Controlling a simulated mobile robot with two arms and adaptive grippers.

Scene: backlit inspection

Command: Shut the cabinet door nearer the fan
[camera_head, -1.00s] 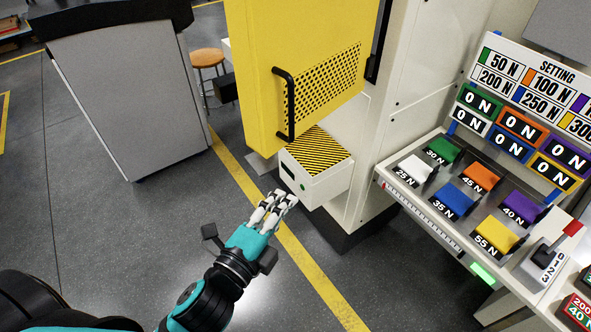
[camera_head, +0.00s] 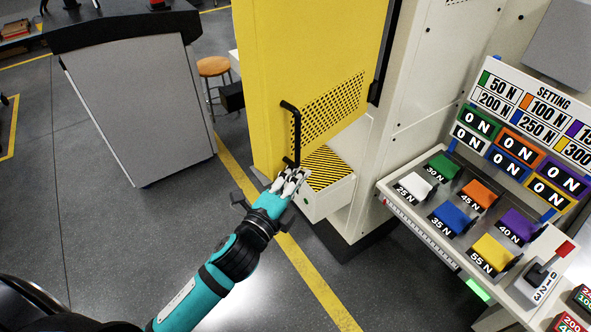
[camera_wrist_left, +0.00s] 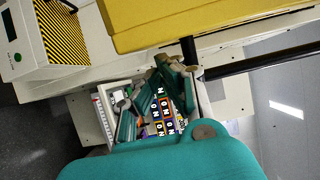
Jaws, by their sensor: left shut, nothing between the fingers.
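The yellow cabinet door (camera_head: 285,60) stands open in the head view, with a perforated vent panel (camera_head: 330,105) and a black bar handle (camera_head: 296,135). I cannot make out a fan. My left gripper (camera_head: 291,178) is shut and empty at the lower end of the handle, in front of the striped step; I cannot tell whether it touches the handle. In the left wrist view the gripper's fingers (camera_wrist_left: 165,90) lie below the yellow door (camera_wrist_left: 180,20), close to the near end of the black handle (camera_wrist_left: 265,61). My right gripper is out of view.
A white box with a black-and-yellow striped top (camera_head: 325,170) sits below the door. A control panel with coloured keys (camera_head: 470,205) stands at right. A grey cabinet (camera_head: 140,110) and a stool (camera_head: 213,67) are at left. Open floor lies between.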

